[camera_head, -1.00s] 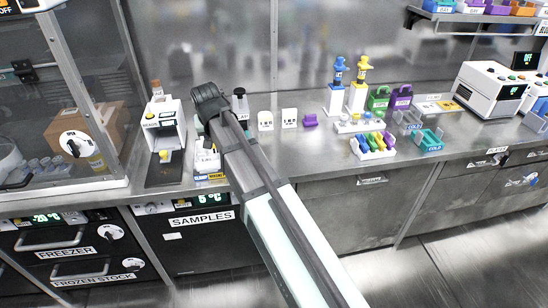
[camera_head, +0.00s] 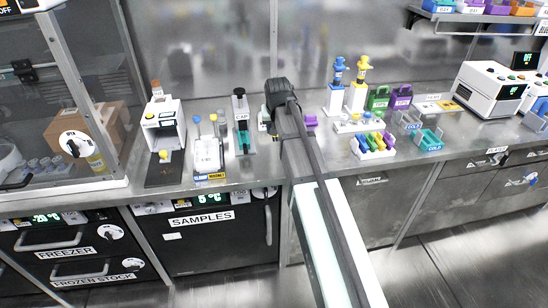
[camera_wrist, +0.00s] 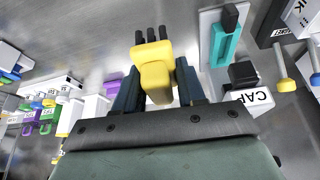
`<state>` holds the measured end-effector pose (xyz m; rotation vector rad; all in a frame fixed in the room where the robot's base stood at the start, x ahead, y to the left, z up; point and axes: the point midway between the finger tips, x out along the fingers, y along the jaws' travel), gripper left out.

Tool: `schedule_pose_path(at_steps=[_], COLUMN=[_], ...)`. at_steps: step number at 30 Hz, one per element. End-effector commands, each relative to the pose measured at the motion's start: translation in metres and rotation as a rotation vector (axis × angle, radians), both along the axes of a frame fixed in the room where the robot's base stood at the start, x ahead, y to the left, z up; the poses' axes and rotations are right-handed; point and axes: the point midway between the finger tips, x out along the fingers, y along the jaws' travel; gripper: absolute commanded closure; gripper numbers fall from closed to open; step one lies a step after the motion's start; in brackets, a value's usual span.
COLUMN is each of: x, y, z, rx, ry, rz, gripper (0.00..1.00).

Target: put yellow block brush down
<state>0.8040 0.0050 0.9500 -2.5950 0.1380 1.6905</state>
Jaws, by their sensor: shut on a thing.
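The yellow block brush (camera_wrist: 153,62) is a yellow block with several dark tips at its far end. It is between the two dark fingers of my gripper (camera_wrist: 158,84) in the wrist view. The gripper is shut on it. The steel bench shows beyond the brush, and I cannot tell how far apart they are. In the head view my dark wrist (camera_head: 283,95) is over the bench, right of the capper; the fingers and brush are hidden there.
The capper (camera_head: 241,125), with a teal part, also shows in the wrist view (camera_wrist: 225,42). A small stand (camera_head: 208,155) and a white device (camera_head: 162,125) are farther left. A purple block (camera_head: 311,121), bottle stands (camera_head: 356,98) and a tube rack (camera_head: 373,152) are to the right.

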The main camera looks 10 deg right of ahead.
Motion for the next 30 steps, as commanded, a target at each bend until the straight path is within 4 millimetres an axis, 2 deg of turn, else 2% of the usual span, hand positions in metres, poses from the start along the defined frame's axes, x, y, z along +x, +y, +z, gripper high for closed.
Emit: schedule_pose_path(at_steps=[1, 6, 11, 18, 26, 30], x=[0.011, 0.021, 0.020, 0.020, 0.020, 0.020], y=[0.001, 0.003, 0.003, 0.004, 0.004, 0.004], z=[-0.003, -0.013, -0.029, -0.065, -0.082, -0.098], rx=[0.000, 0.000, 0.000, 0.001, 0.000, 0.000], ry=[-0.001, -0.002, -0.003, -0.002, -0.002, -0.002], rz=[0.021, 0.064, 0.068, 0.067, 0.067, 0.066], gripper=[1.00, 1.00, 1.00, 1.00, 1.00, 1.00])
